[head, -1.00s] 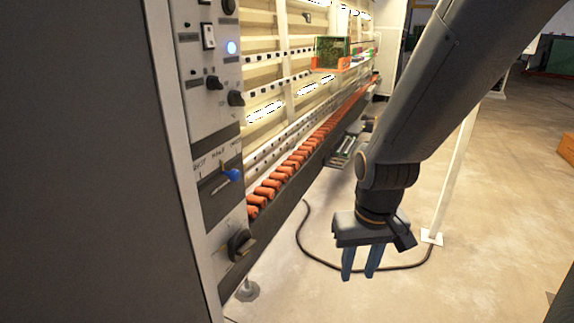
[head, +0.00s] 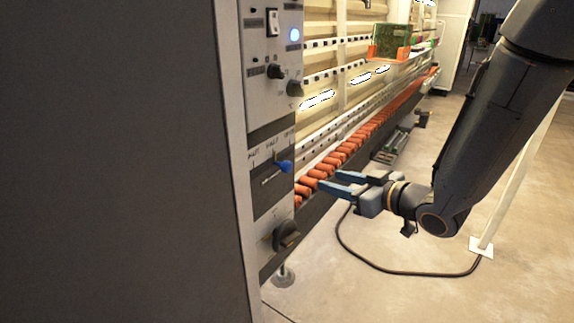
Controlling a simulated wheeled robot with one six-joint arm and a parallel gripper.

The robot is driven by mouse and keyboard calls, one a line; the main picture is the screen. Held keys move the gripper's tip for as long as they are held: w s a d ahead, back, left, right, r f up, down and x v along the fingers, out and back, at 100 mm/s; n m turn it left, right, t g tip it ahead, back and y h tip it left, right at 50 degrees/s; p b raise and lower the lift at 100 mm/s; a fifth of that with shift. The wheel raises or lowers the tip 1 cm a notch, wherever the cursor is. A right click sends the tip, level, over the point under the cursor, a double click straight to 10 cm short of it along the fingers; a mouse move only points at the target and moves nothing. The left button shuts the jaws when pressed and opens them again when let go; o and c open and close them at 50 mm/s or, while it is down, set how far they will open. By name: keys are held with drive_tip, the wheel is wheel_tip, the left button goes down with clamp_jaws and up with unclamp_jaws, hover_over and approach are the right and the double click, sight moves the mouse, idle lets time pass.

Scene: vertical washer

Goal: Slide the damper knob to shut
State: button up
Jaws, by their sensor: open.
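The damper knob (head: 283,167) is a small blue knob on a slanted slot in the dark lower part of the control panel (head: 262,205). It sits toward the right end of the slot, and the labels above the slot are small; the left one seems to read SHUT. My gripper (head: 327,180) is open and empty, its two blue fingers pointing left toward the panel. In the picture the fingertips are a short way right of the knob, apart from it, in front of the orange rollers.
A black rotary knob (head: 286,236) sticks out below the slot. Orange rollers (head: 345,148) run back beside the panel. A white post (head: 515,180) stands at right. A cable (head: 400,272) lies on the floor.

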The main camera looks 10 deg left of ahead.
sight(290, 167)
drive_tip(key=s+a+r+n+g+y, duration=0.2)
drive_tip(key=s+a+r+y, duration=0.2)
drive_tip(key=s+a+y, duration=0.1)
drive_tip(key=shift+n+g, duration=0.3)
drive_tip(key=shift+p+x, duration=1.35)
drive_tip(key=shift+x, duration=2.55)
clamp_jaws()
